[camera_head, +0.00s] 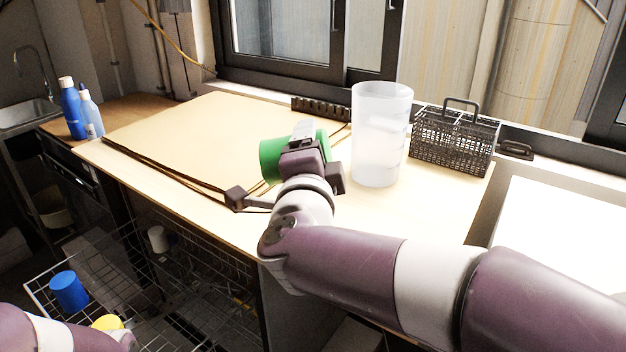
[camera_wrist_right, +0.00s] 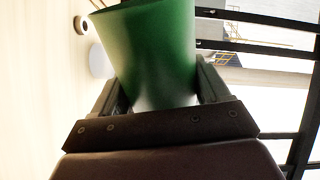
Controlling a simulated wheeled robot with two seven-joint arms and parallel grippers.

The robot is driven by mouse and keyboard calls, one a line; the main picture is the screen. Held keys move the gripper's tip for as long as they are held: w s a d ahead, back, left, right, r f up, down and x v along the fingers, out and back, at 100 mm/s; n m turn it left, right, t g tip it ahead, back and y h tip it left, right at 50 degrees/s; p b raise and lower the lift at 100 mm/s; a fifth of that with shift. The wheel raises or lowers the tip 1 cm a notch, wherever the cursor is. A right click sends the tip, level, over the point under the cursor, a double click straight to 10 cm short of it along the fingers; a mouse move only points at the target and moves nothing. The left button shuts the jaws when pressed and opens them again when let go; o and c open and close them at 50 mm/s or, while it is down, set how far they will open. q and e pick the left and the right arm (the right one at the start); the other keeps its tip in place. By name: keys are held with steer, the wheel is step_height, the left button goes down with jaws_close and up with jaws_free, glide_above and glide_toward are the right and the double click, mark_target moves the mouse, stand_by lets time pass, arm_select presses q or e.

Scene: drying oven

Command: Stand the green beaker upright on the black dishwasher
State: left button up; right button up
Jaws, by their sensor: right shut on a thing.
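The green beaker (camera_head: 271,163) is held tilted, nearly on its side, over the wooden counter in the head view. My right gripper (camera_head: 302,146) is shut on it, and partly hides it. In the right wrist view the beaker (camera_wrist_right: 155,50) sits between the two fingers of the gripper (camera_wrist_right: 163,92). Whether it touches the counter cannot be told. A black appliance front (camera_head: 72,183), possibly the dishwasher, stands below the counter at the left. My left arm shows at the lower left corner, but its gripper is not clearly visible.
A tall translucent container (camera_head: 379,140) stands just right of my right gripper. Blue-and-white bottles (camera_head: 72,108) stand far left. A wire rack (camera_head: 110,268) below holds a blue cup (camera_head: 69,290). The counter's left middle (camera_head: 190,135) is clear.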

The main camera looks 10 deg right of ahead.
steer(key=shift+f+m+b, duration=0.4)
steer(key=shift+m+b, duration=0.15)
steer(key=shift+m, duration=0.25)
steer(key=shift+r+m, duration=0.2)
steer(key=shift+m, duration=0.2)
arm_select(q)
step_height(320, 180, down, 3)
steer(key=shift+r, duration=0.1)
arm_select(e)
steer(key=shift+r, duration=0.3)
